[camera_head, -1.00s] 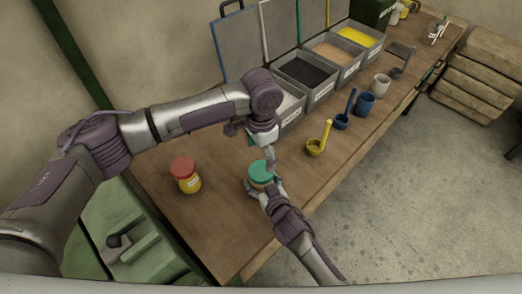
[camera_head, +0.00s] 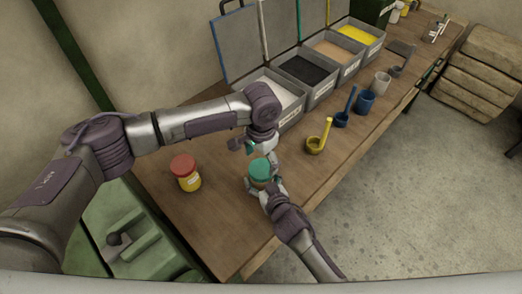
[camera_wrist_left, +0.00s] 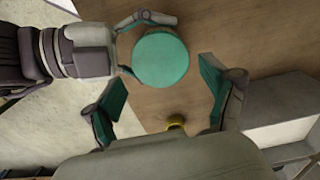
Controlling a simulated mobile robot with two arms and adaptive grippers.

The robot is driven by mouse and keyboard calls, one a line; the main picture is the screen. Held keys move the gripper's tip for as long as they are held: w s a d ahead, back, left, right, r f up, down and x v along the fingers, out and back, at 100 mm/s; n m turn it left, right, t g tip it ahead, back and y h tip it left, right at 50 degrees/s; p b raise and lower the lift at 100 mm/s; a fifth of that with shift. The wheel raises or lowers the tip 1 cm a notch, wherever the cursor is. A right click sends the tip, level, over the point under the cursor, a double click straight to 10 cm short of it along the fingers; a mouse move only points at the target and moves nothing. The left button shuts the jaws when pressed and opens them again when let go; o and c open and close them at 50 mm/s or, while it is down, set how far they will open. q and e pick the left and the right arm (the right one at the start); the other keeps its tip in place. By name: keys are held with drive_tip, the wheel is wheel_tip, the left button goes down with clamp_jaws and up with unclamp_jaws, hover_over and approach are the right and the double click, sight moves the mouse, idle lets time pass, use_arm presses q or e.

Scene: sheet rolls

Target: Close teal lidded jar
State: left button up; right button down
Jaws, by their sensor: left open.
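The teal lidded jar (camera_head: 260,170) stands near the front end of the workbench, with its round teal lid sitting on top. The lid shows from above in the left wrist view (camera_wrist_left: 161,60); most of the jar body is hidden. My right gripper (camera_head: 264,185) comes from the bottom and has its fingers against both sides of the jar below the lid. My left gripper (camera_head: 262,148) is open and empty, just above and behind the lid. Its two teal-padded fingers (camera_wrist_left: 163,98) are spread apart and clear of the lid in the left wrist view.
A red-lidded yellow jar (camera_head: 186,173) stands to the left. A yellow scoop (camera_head: 317,143), a blue scoop (camera_head: 342,118) and a blue mug (camera_head: 365,103) stand to the right. Open grey bins (camera_head: 320,85) line the back. The bench (camera_head: 215,220) is bare in front.

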sight(261, 168)
use_arm(q)
drive_tip(key=shift+f, duration=1.9)
drive_tip(key=c, duration=1)
drive_tip(key=o, duration=1.3)
drive_tip(key=shift+r, duration=0.15)
wheel_tip(261, 168, up, 12)
